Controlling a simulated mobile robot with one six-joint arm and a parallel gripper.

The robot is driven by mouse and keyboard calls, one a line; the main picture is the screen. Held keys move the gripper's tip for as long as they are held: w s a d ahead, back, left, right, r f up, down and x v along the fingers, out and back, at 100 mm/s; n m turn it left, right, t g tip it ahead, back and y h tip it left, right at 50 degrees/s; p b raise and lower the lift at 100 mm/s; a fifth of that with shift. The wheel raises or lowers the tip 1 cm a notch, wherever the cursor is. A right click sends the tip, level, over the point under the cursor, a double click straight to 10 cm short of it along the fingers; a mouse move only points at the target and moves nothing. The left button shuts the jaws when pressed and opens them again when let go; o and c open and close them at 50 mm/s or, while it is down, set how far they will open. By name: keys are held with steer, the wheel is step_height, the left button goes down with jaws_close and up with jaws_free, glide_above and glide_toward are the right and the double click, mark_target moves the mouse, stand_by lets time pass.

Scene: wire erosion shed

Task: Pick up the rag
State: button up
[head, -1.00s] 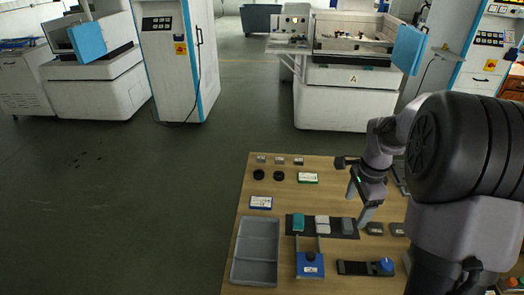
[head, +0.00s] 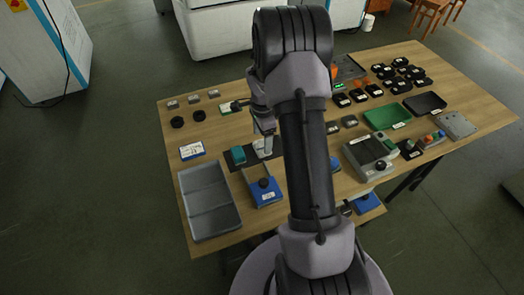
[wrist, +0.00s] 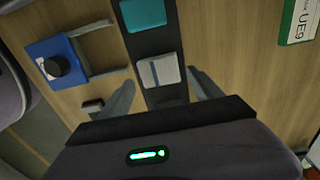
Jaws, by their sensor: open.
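A folded white cloth with a dark stripe, which looks like the rag (wrist: 158,71), lies on a dark strip mat (wrist: 150,43) in the wrist view. A teal block-like piece (wrist: 143,14) lies beside it on the mat. It also shows in the head view (head: 237,155). My gripper (wrist: 161,78) is open above the mat, one finger on each side of the white cloth, with nothing held. Whether the fingers touch it, I cannot tell. In the head view my gripper (head: 266,146) is over the mat and my arm hides part of the mat.
A blue box with a black knob (wrist: 60,62) stands close to the left finger; it has two grey prongs. A grey divided tray (head: 209,204) is at the table's left. A white-and-green UE9 card (wrist: 298,22) lies to the right. Several tools fill the table's right side.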

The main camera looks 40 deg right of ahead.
mark_target(262, 146)
step_height(262, 146, down, 4)
steer(key=shift+r+b, duration=0.1)
steer(key=shift+b, duration=0.55)
steer(key=shift+r, duration=0.15)
steer(key=c, duration=1.1)
steer(key=shift+r+p, duration=1.3)
steer(key=shift+r, duration=0.7)
steer(key=s+p, duration=0.1)
steer(key=s, duration=0.4)
steer(key=s+p, duration=0.1)
steer(key=s, duration=0.4)
steer(key=s+d+r, duration=0.1)
steer(key=s, duration=0.5)
steer(key=shift+d+p, duration=0.1)
steer(key=shift+p, duration=0.3)
